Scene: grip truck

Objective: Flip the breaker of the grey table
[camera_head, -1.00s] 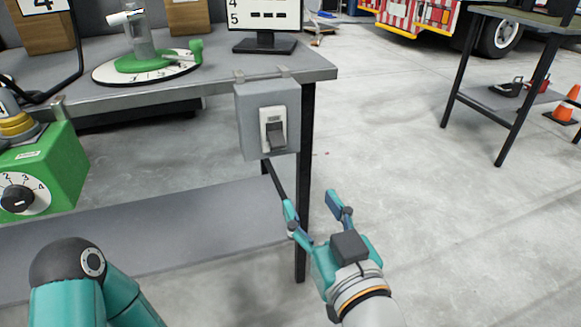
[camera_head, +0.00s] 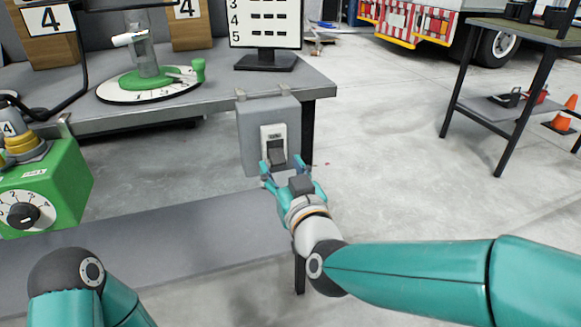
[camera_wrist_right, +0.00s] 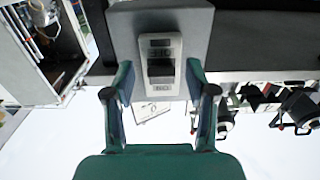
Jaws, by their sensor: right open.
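The breaker is a grey box (camera_head: 256,128) hung by brackets on the front edge of the grey table (camera_head: 245,88). Its white plate holds a dark switch lever (camera_head: 277,153), and the lever also shows in the right wrist view (camera_wrist_right: 160,67). My right gripper (camera_head: 280,168) is just in front of the lower part of the switch. In the right wrist view its open fingers (camera_wrist_right: 157,85) stand on either side of the switch plate, with nothing held between them. My left arm shows at the bottom left of the head view, but its gripper is out of view.
A green box with a dial (camera_head: 45,190) hangs at the left of the table. A green-based round gauge (camera_head: 150,80) and a monitor (camera_head: 266,30) stand on top. A lower shelf (camera_head: 170,240) runs below. Clear floor lies to the right, before another table (camera_head: 515,35).

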